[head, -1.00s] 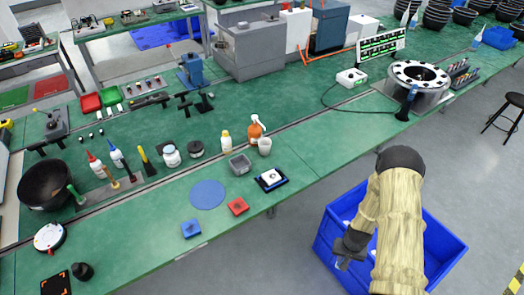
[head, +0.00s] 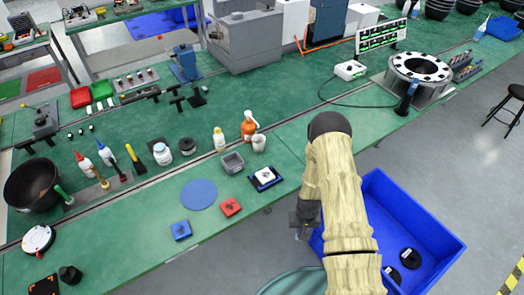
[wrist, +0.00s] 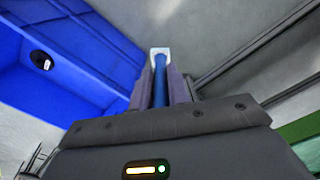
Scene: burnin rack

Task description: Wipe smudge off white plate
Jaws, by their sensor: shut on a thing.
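A small white plate (head: 265,175) with a dark mark on it sits in a black square holder on the green bench, near its front edge. My gripper (head: 300,234) hangs off the front of the bench, beside the blue bin and partly hidden by my arm in the head view. In the wrist view my gripper (wrist: 160,90) is shut on a slim blue stick-like tool (wrist: 160,78) with a white end (wrist: 160,53). The tool points away from the gripper, apart from the plate. Its far end cannot be made out in the head view.
The blue bin (head: 440,228) on the floor holds black discs (head: 410,257). Near the plate are a grey tray (head: 232,162), a white cup (head: 258,143), a red block (head: 230,207), a blue block (head: 181,230) and a blue round mat (head: 198,194). Bottles stand behind.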

